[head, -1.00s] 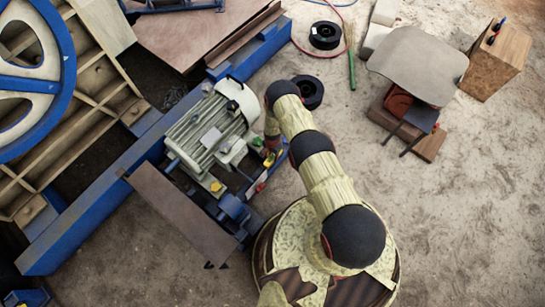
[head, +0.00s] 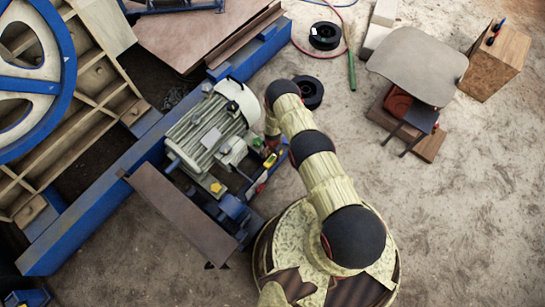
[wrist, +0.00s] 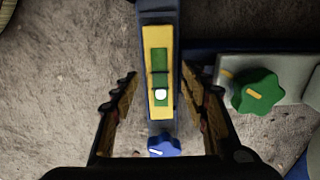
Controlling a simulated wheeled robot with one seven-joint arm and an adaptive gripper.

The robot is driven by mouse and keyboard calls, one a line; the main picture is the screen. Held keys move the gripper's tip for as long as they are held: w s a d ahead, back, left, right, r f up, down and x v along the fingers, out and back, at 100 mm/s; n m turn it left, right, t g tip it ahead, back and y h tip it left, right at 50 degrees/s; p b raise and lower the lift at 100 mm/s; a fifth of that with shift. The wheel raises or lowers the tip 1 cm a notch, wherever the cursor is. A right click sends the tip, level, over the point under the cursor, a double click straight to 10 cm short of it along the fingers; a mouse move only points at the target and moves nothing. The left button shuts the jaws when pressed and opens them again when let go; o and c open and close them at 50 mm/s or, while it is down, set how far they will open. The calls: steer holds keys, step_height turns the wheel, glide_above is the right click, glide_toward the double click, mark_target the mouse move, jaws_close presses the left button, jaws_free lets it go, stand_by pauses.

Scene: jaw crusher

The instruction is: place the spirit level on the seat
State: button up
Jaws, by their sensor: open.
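The spirit level (wrist: 158,92) is a slim yellow bar with green windows and a white spot near its lower end. It lies lengthwise along a dark blue-grey bar in the wrist view. My gripper (wrist: 159,76) is open, with one finger on each side of the level and a visible gap on both sides. In the head view, a small yellow and green patch (head: 270,160) shows beside the motor, partly hidden by my arm; I cannot tell surely that it is the level. I cannot make out which surface is the seat.
A green knob (wrist: 256,91) sits on a grey plate right of my gripper, and a blue knob (wrist: 164,145) is below the level. The motor (head: 212,125) stands left of my arm.

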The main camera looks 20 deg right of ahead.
steer(key=w+r+p, duration=0.2)
steer(key=w+r, duration=0.1)
steer(key=r, duration=0.8)
steer(key=w+r+p, duration=0.2)
steer(key=w+r, duration=0.1)
steer(key=r, duration=0.7)
step_height(320, 180, up, 54)
steer(key=n+t, duration=0.3)
steer(key=n, duration=0.3)
glide_above(272, 157)
steer(key=w, duration=0.2)
steer(key=s+r+n+t, duration=0.1)
steer(key=s+r+n, duration=0.1)
steer(key=s+r, duration=0.7)
steer(key=s+r+n, duration=0.1)
steer(key=s+r, duration=0.2)
steer(key=s, duration=0.7)
steer(key=s+r+n+t, duration=0.1)
steer(key=s+r+n, duration=0.1)
steer(key=s, duration=0.8)
steer(key=shift+s+r+t, duration=0.3)
steer(key=shift+s+r, duration=0.05)
steer(key=shift+r, duration=0.55)
steer(key=shift+d, duration=0.1)
